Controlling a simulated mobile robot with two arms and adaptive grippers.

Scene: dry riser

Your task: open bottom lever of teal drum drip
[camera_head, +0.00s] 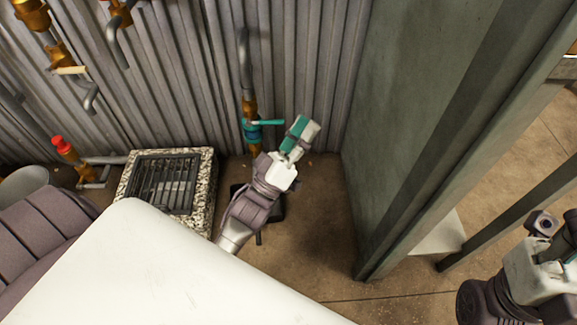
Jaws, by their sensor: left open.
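The teal drum drip (251,132) is a brass pipe fitting with a teal band, low on the corrugated wall. Its teal lever (266,122) sticks out level to the right. My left gripper (301,130) is just right of the lever's tip, with its teal and pale fingers pointing up and to the right. It is open and holds nothing that I can see. Whether it touches the lever is unclear. The foot of the fitting is partly hidden behind my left gripper and wrist. My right gripper (544,224) is at the right edge, its fingers not clear.
A stone-rimmed drain with a metal grate (209,192) stands left of my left arm. A red-capped valve (60,143) and brass taps (60,54) are at the left. A green-grey panel (375,130) closes off the right. Bare floor (315,220) lies between.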

